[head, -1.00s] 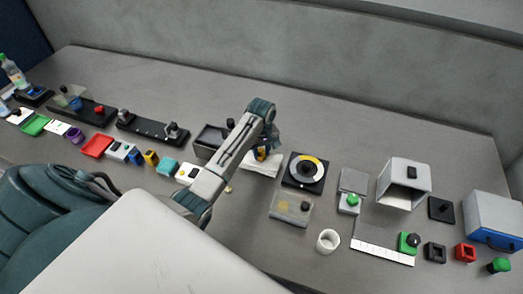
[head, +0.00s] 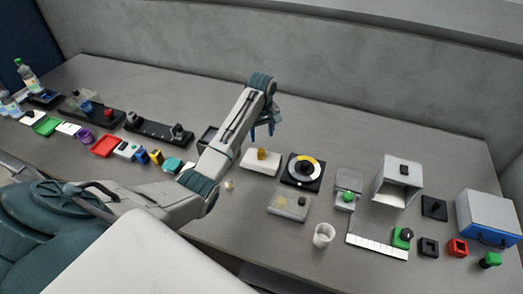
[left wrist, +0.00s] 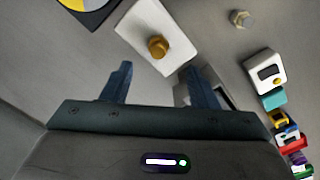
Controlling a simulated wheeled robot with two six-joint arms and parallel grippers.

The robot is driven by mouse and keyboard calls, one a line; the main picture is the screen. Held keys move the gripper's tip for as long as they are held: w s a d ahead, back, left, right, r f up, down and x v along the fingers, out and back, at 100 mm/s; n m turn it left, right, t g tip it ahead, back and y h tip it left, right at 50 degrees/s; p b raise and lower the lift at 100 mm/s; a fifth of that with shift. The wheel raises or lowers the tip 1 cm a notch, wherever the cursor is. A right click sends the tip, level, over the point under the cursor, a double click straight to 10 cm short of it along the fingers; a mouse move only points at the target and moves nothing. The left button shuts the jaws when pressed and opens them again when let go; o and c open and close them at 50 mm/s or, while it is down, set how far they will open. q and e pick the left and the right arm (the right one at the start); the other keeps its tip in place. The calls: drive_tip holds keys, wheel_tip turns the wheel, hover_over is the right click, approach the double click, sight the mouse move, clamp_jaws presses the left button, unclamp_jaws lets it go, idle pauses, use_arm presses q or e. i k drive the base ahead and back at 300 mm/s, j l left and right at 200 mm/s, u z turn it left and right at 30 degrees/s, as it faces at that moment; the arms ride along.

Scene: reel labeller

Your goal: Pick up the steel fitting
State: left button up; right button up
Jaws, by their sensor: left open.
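A small pale metallic fitting (head: 229,185), apparently the steel one, lies loose on the table in front of the white block. It also shows at the top right of the left wrist view (left wrist: 242,19). A brass-coloured fitting (left wrist: 158,47) sits on the white block (left wrist: 140,22); both show in the head view, the brass piece (head: 262,154) on the block (head: 250,165). My left gripper (head: 262,132) is open and empty, raised near the white block. In the left wrist view its fingers (left wrist: 157,72) are apart, with the loose fitting well beyond the right finger. My right gripper is not in view.
A black dial with a yellow and white ring (head: 303,171) stands right of the white block. A grey tray (head: 290,205) and a white cup (head: 323,235) are nearer the front. A dark open box (head: 208,138) is partly hidden behind my left arm.

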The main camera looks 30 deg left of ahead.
sight(230, 187)
drive_tip(key=u, duration=1.4)
